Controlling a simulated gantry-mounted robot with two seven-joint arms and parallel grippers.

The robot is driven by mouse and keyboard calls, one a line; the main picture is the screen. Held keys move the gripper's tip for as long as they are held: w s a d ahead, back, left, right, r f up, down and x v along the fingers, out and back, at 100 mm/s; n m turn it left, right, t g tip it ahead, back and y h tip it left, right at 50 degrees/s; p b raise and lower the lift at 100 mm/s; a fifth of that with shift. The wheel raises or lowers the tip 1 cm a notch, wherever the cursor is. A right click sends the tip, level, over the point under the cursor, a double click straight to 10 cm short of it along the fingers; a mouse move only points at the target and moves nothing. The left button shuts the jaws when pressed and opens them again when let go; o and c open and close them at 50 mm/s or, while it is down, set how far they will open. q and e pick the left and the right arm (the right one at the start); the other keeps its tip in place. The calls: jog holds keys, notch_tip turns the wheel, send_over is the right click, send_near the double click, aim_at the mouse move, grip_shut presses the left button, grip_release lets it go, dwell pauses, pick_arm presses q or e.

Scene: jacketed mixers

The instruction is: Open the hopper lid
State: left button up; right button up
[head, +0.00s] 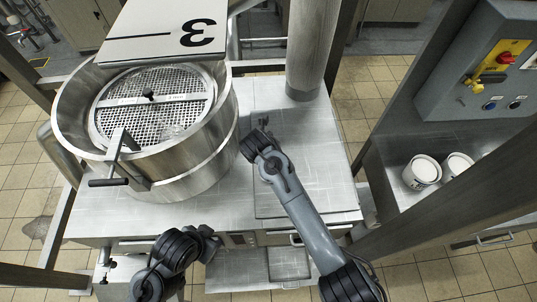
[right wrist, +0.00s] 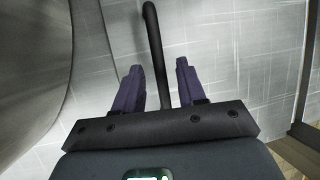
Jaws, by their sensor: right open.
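The steel hopper (head: 205,150) is a wide round drum at left in the head view. A round perforated grate-like cover (head: 120,117) with a black knob lies level inside its rim; I take it for the lid. A bar with a black handle (head: 108,182) reaches out over the front rim. My right gripper (right wrist: 157,80) is open. In the head view it is right of the hopper, over the steel deck, apart from the handle. A black curved rod (right wrist: 152,40) shows between and beyond its fingers; I cannot tell what it belongs to. My left arm's dark end (head: 205,243) is low, in front of the deck; its fingers are not distinguishable.
A white panel marked 3 (head: 165,35) overhangs the hopper's back. A steel column (head: 313,50) rises behind the deck (head: 300,150). A grey control box (head: 480,70) and two white tubs (head: 422,172) stand at right. The deck right of the hopper is mostly clear.

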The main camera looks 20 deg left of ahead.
grip_shut()
jog(key=shift+r, duration=0.1)
jog(key=w+d+r+g+y+p, duration=0.1)
jog(key=w+d+r+y+p, duration=0.1)
jog(key=r+p, duration=0.5)
jog(key=w+d+r+m+g+y+p, duration=0.1)
jog(key=w+d+r+y+p, duration=0.1)
jog(key=d+r+y+p, duration=0.2)
jog(key=shift+d+r+g+p, duration=0.4)
jog(key=shift+d+r+p, duration=0.85)
jog(key=shift+r+p, duration=0.85)
jog(key=shift+f, duration=0.3)
